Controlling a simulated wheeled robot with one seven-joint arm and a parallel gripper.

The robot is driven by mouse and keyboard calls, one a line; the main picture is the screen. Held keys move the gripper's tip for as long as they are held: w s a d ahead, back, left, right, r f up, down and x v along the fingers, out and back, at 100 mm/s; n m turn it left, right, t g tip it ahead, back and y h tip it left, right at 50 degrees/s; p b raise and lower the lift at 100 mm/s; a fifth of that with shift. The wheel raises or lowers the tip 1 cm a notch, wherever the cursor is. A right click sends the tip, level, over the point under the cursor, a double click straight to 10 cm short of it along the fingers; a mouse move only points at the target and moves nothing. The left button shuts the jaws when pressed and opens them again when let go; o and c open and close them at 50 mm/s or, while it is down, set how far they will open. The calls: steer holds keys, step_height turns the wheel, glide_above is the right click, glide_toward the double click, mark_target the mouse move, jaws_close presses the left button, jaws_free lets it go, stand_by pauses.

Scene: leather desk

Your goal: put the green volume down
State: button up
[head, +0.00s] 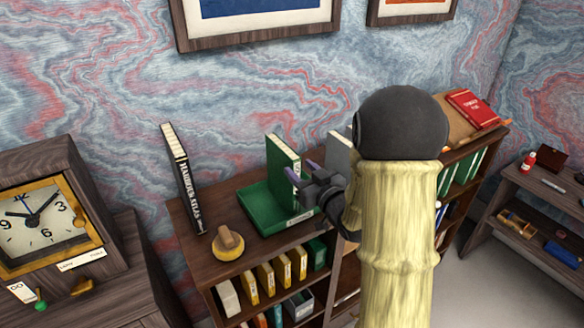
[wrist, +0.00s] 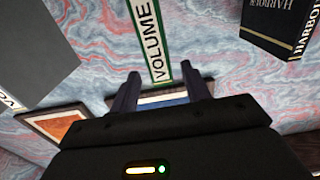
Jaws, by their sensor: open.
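The green volume (head: 283,172) stands upright in a green tray (head: 262,212) on top of the bookcase. Its white-labelled spine (wrist: 150,38) faces my wrist camera and reads "VOLUME". My gripper (head: 302,177) is open beside the book's spine side, with its fingers pointing toward it. In the wrist view my gripper (wrist: 160,76) has its two fingers spread, and the spine's end lies in line with the gap between them. I see no finger closed on the book. My arm hides part of the bookcase top to the right.
A tall black book (head: 183,178) stands left of the tray, near a yellow round object with a wooden handle (head: 228,245). A grey upright block (head: 339,152) stands close to the right, partly behind my arm. A red book (head: 471,108) lies on a slanted stand farther right.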

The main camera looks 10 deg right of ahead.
steer(key=b+v, duration=0.1)
steer(key=v, duration=0.3)
steer(key=shift+s, duration=0.3)
steer(key=s+f+m+g+h, duration=0.3)
steer(key=s+f+g+h, duration=0.25)
steer(key=f+g, duration=0.2)
steer(key=s+a+f+g, duration=0.1)
steer(key=s+g, duration=0.2)
steer(key=s, duration=0.3)
steer(key=s+a+f+g, duration=0.2)
steer(key=s+g, duration=0.2)
steer(key=s, duration=0.2)
steer(key=shift+s+a+f+m, duration=0.25)
steer(key=shift+s+a+m, duration=0.05)
steer(key=shift+s, duration=0.05)
stand_by(0.5)
